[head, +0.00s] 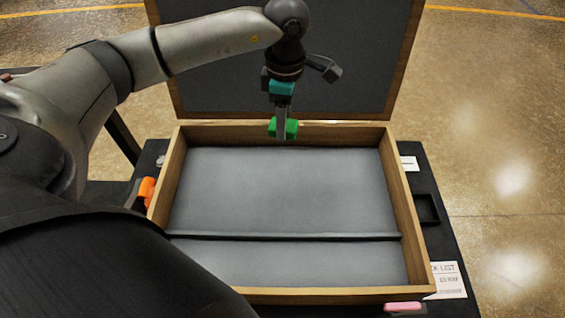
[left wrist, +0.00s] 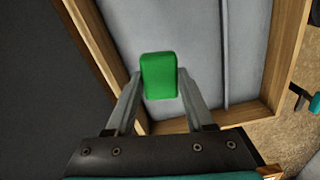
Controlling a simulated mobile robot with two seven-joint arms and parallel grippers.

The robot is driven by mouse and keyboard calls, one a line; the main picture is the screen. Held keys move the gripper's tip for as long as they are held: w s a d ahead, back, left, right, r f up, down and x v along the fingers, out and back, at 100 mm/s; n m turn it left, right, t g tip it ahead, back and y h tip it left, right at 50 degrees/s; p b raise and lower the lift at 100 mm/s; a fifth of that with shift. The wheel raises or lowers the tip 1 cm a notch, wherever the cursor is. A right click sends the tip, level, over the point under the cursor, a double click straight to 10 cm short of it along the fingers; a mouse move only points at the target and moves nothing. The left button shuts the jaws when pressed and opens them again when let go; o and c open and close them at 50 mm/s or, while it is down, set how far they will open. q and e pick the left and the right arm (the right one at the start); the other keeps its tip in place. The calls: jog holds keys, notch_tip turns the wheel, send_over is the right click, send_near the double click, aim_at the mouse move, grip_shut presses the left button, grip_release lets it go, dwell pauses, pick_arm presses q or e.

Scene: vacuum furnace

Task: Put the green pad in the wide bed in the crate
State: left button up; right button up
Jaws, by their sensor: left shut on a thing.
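The green pad (head: 284,128) is held by my left gripper (head: 282,122), whose fingers close on its two sides. In the left wrist view the green pad (left wrist: 159,76) sits between the fingertips of the left gripper (left wrist: 160,82). The open wooden crate (head: 412,215) lies below, with its dark lid raised at the back. A dark divider (head: 285,237) splits its grey lining into a wide bed (head: 285,190) at the back and a narrower bed (head: 285,263) at the front. Both beds look empty. The pad is near the crate's back wall; its exact height is unclear.
The raised lid (head: 300,60) stands behind my left gripper. An orange object (head: 147,190) lies left of the crate. A small black tray (head: 427,208), a printed list (head: 448,280) and a pink object (head: 403,307) lie around its right and front sides.

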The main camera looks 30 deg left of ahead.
pick_arm(q)
jog(key=shift+w+a+r+n, duration=0.4)
jog(key=shift+r+n, duration=0.15)
jog(key=shift+n, duration=0.35)
jog(key=shift+f, duration=0.35)
notch_tip(320, 180, down, 6)
jog(key=b, duration=0.4)
send_over(283, 176)
notch_tip(283, 176, down, 9)
jog(key=shift+r, duration=0.2)
jog(key=shift+f+b, duration=0.6)
jog(key=shift+f, duration=1.7)
pick_arm(e)
jog(key=w+a, duration=0.2)
jog(key=w, duration=0.6)
jog(key=shift+a+f+t, duration=0.3)
pick_arm(q)
jog(key=shift+f, duration=0.1)
pick_arm(e)
jog(key=shift+w, duration=0.2)
